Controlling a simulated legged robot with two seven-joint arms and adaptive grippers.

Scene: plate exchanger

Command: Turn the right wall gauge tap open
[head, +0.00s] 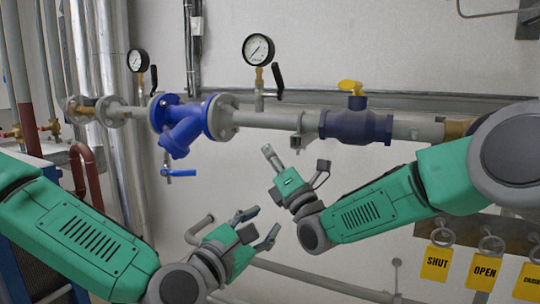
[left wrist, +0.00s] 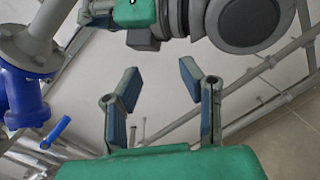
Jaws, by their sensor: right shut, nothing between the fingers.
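The right wall gauge (head: 258,50) has a white round dial and stands on a brass stem above the grey pipe. My right gripper (head: 271,157) is shut and empty, pointing up and left below the pipe, apart from the tap. My left gripper (head: 262,226) is open and empty, lower down. Its spread fingers also show in the left wrist view (left wrist: 160,82). The gauge and its tap do not show in the left wrist view.
A left gauge (head: 138,60) has its own black lever. A blue strainer (head: 180,122) with a small blue handle and a dark blue valve (head: 355,126) with a yellow handle sit on the pipe. SHUT and OPEN tags (head: 485,271) hang at lower right. My right forearm lies beneath the valve.

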